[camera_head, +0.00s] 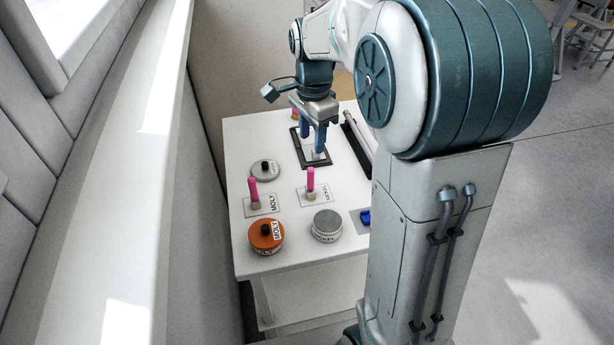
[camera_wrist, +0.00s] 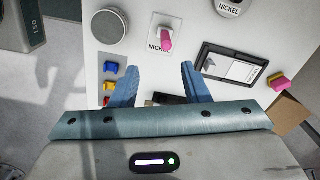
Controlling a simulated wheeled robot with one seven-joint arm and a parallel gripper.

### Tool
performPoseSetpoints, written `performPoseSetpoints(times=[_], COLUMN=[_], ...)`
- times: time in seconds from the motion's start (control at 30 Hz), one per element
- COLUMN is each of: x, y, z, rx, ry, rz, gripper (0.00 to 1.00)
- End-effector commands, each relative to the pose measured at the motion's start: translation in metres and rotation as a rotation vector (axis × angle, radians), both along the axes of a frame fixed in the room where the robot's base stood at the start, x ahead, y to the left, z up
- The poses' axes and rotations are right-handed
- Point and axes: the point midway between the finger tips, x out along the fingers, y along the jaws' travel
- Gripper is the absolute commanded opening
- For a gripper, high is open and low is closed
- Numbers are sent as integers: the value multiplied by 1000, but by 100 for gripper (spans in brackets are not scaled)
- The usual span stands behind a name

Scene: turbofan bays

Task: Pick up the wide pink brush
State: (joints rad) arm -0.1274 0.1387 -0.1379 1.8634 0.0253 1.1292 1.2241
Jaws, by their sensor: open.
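Several pink brushes show on the white table (camera_head: 285,262). In the head view, one pink brush (camera_head: 253,188) stands upright on the MOLY card and another (camera_head: 311,181) on the NICKEL card. A third pink piece (camera_head: 294,113) with yellow shows at the back, partly hidden by my gripper (camera_head: 313,140). In the wrist view, a pink and yellow piece (camera_wrist: 279,81) sits at the right, looking broad, and a pink brush (camera_wrist: 166,42) stands on the NICKEL card. I cannot tell surely which brush is the wide one. My gripper (camera_wrist: 158,72) is open and empty above the table.
A black-framed tray (camera_head: 297,147) lies under my gripper. Blue, yellow (camera_wrist: 110,85) and red blocks show in the wrist view. A wall borders the table's left.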

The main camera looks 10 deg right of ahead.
Motion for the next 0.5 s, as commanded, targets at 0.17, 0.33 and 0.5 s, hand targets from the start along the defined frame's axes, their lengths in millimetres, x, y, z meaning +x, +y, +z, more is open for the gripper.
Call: performPoseSetpoints(times=[0.17, 0.33, 0.5], x=[10, 9, 9], y=[0, 0, 0], z=[-11, -43, -74], rx=[-4, -4, -4], ry=[14, 18, 17], rz=[-67, -68, -67], gripper=[42, 42, 42])
